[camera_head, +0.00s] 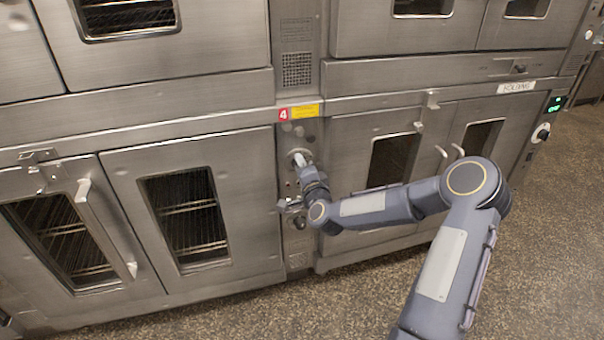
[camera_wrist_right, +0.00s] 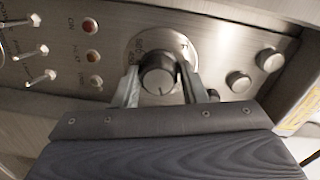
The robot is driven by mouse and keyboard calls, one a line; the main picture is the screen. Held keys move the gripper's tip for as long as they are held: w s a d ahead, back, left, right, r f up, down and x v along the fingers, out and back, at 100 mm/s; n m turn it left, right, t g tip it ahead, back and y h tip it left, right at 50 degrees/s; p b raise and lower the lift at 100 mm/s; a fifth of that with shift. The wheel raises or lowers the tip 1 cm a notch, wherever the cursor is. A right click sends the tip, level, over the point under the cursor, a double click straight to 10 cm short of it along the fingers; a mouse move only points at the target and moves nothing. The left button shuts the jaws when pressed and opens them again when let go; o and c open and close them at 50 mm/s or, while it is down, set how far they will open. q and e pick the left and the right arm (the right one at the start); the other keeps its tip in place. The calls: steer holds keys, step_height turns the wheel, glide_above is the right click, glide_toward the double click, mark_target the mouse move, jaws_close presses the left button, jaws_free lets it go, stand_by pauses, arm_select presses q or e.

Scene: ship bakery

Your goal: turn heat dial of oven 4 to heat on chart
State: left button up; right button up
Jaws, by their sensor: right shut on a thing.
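The red number 4 label (camera_head: 283,113) sits at the top of a narrow control panel (camera_head: 297,250) between oven doors. My right gripper (camera_head: 300,162) is at the upper part of this panel, and my arm hides some of it. In the right wrist view the heat dial (camera_wrist_right: 159,76) is a dark round knob with a pale mark, on a round metal plate (camera_wrist_right: 138,43) with printed numbers. The two fingers of my right gripper (camera_wrist_right: 160,88) stand on either side of the knob, shut on it. My left gripper is not in view. I cannot make out a heat chart.
Toggle switches (camera_wrist_right: 36,51), small coloured lamps (camera_wrist_right: 91,54) and round metal buttons (camera_wrist_right: 238,81) flank the dial. Oven doors with handles (camera_head: 84,190) stand on both sides of the panel. The speckled floor (camera_head: 300,310) in front is clear.

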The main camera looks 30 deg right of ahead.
steer(key=m+b, duration=0.2)
steer(key=m, duration=0.1)
steer(key=m+b, duration=0.1)
steer(key=m, duration=0.1)
steer(key=shift+d+f, duration=0.15)
steer(key=shift+f, duration=0.1)
steer(key=m+b, duration=0.3)
steer(key=m, duration=0.3)
steer(key=shift+y, duration=0.3)
steer(key=shift+c, duration=0.2)
steer(key=shift+r+m+t+b, duration=0.15)
steer(key=shift+m+b, duration=1.05)
steer(key=shift+m, duration=1.9)
steer(key=shift+m+t+b, duration=0.15)
steer(key=shift+m+b, duration=1.05)
steer(key=shift+m, duration=1.9)
steer(key=shift+r, duration=0.1)
steer(key=o, duration=0.9)
steer(key=shift+w+a, duration=0.1)
steer(key=shift+a, duration=0.1)
